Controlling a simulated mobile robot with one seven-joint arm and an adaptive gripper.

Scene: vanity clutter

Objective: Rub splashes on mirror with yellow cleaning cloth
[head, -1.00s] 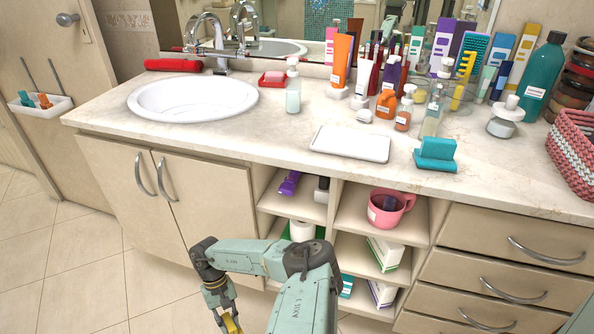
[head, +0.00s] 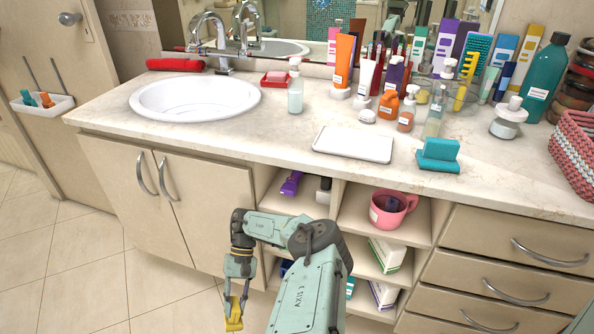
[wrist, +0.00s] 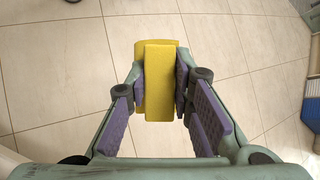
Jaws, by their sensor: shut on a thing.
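My gripper (head: 236,298) hangs low in front of the vanity cabinet, left of the open shelves. It is shut on a yellow block-like thing, the cleaning cloth (head: 234,317). In the wrist view my gripper (wrist: 161,85) has its purple pads against both sides of the yellow cloth (wrist: 158,68), with tiled floor below it. The mirror (head: 300,35) stands behind the counter's back edge, partly hidden by the faucet and bottles. A speckled teal patch (head: 331,29) shows in it; I cannot tell whether it is splashes or a reflection.
A pink mug (head: 392,210) sits on an open shelf.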

